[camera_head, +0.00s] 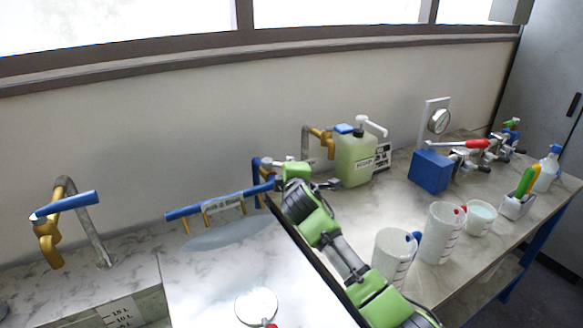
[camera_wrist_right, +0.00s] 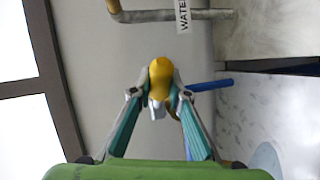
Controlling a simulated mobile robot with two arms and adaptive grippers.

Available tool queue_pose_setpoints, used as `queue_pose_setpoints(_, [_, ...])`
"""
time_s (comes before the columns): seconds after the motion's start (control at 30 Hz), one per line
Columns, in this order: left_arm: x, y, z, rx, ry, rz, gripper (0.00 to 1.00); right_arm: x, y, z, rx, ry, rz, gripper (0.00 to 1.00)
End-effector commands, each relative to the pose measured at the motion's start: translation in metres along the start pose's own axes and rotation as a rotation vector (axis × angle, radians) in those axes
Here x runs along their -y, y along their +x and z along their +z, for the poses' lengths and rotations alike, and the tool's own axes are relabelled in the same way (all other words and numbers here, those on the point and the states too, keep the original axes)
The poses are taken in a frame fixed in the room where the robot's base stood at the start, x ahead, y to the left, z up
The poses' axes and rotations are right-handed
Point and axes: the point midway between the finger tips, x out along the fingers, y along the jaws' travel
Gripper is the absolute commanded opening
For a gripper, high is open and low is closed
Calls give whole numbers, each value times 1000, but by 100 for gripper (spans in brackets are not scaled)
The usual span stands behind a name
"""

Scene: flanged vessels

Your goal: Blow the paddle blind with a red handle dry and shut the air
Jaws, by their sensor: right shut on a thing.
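The paddle blind (camera_head: 256,306) is a pale round disc with a red handle (camera_head: 270,325), lying on the light worktop at the bottom of the head view. The handle is cut off by the frame edge, and I cannot tell whether the disc is wet. My right gripper (camera_head: 272,170) is at the wall end of the blue rail, by a blue and brass fitting (camera_head: 259,190). In the wrist view my right gripper (camera_wrist_right: 158,97) has its fingers around a yellow tap part (camera_wrist_right: 160,72). My left gripper is not in view.
A blue-handled brass tap (camera_head: 50,240) stands at left. A WATER-labelled pipe (camera_wrist_right: 145,16) is near the gripper.

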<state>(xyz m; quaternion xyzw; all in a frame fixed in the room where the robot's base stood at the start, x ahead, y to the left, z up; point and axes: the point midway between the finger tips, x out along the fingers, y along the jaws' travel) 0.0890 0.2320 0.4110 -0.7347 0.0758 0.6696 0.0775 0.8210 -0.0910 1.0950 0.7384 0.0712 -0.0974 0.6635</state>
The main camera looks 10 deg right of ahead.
Motion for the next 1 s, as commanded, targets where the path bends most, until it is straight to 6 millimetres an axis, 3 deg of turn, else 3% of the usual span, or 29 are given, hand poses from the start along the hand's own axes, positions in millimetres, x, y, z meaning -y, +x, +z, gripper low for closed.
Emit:
queue_pose_setpoints(0.57, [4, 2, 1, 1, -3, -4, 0, 1, -2, -1, 24, 5, 1, 0])
queue_pose_setpoints(0.6, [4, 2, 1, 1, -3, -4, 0, 1, -2, -1, 24, 5, 1, 24])
queue_pose_setpoints(0.63, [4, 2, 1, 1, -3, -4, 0, 1, -2, -1, 24, 5, 1, 32])
queue_pose_setpoints(1.0, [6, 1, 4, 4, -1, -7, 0, 1, -2, -1, 24, 4, 2, 34])
